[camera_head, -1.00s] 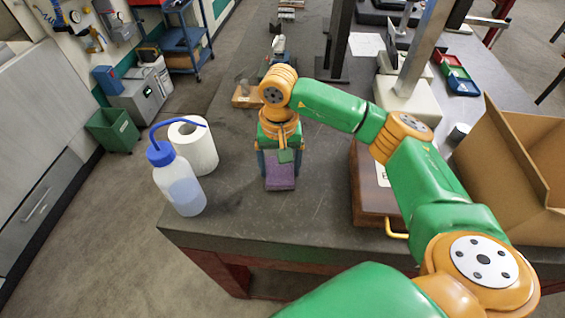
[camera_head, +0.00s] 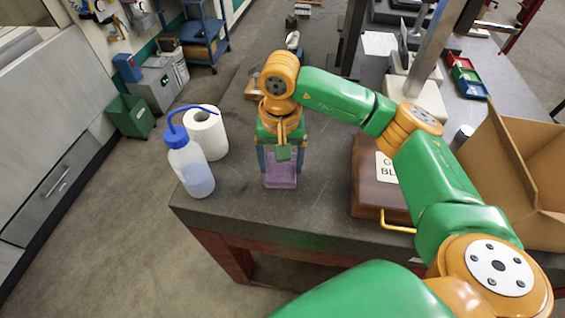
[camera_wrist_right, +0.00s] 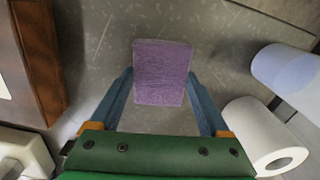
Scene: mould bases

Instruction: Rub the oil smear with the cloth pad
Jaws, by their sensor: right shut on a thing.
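The cloth pad (camera_head: 281,171) is a purple block near the front of the dark bench top (camera_head: 240,205). My right gripper (camera_head: 282,160) is above it, shut on it and pointing down. In the right wrist view, the pad (camera_wrist_right: 162,72) sits between the two blue fingers of my right gripper (camera_wrist_right: 161,90). The pad is at or very close to the bench surface; I cannot tell whether it touches. I cannot make out the oil smear; only faint pale scratch-like lines show on the bench. My left gripper is not in view.
A wash bottle (camera_head: 190,168) with a blue cap and a white paper roll (camera_head: 207,135) stand left of the pad. A brown wooden case (camera_head: 378,198) with a yellow handle lies to the right. An open cardboard box (camera_head: 515,185) is further right. The bench's front edge is close.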

